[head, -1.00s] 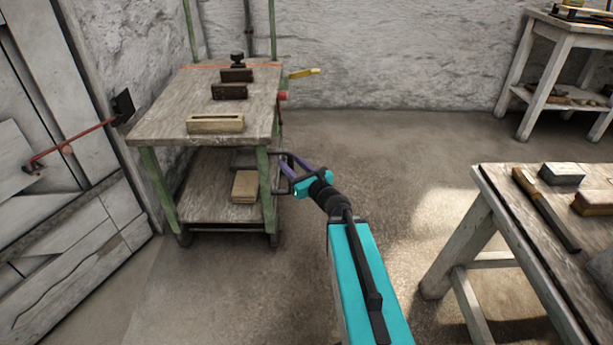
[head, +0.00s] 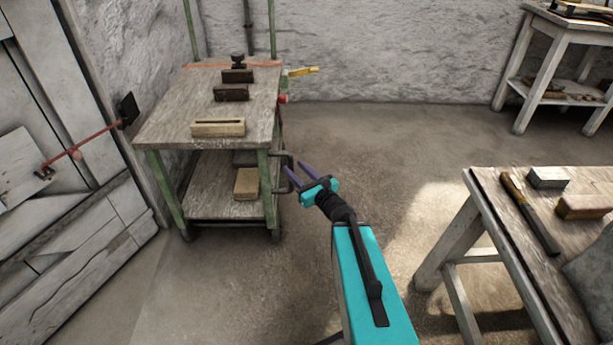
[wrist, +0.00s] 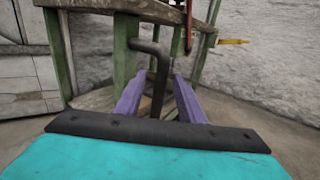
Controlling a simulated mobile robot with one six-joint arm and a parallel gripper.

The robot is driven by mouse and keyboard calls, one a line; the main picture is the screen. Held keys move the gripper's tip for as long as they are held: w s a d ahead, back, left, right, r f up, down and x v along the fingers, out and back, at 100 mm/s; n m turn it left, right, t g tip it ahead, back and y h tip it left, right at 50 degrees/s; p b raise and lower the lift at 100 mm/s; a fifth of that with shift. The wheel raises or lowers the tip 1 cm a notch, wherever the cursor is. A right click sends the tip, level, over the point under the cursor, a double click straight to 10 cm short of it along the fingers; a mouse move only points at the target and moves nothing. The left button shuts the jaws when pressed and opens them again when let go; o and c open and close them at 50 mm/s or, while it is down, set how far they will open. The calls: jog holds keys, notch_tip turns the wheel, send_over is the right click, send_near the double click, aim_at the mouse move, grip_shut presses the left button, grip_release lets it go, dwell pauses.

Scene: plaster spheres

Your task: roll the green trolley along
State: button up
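The green trolley (head: 155,185) stands at the left, with green posts, a worn wooden top and a lower shelf. Its dark bent handle (head: 289,160) sticks out from the right front post. My gripper (head: 294,168) is at the right of this handle, its two purple fingers apart and pointing at it. In the wrist view the handle (wrist: 163,65) hangs down in line with the gap between the fingers (wrist: 158,82), with space seen on both sides. I cannot tell how deep between the fingers it sits. Part of the handle's lower end is hidden.
A pale wooden block (head: 218,127) and dark blocks (head: 231,93) lie on the trolley's top; another block (head: 247,184) is on its shelf. A workbench (head: 485,190) stands at the right, a plank door (head: 60,240) at the left. Floor (head: 380,140) between is clear.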

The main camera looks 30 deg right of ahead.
jog(key=s+p, duration=0.6)
jog(key=p, duration=0.1)
jog(key=shift+d+p, duration=0.3)
jog(key=shift+d, duration=0.15)
dwell(0.7)
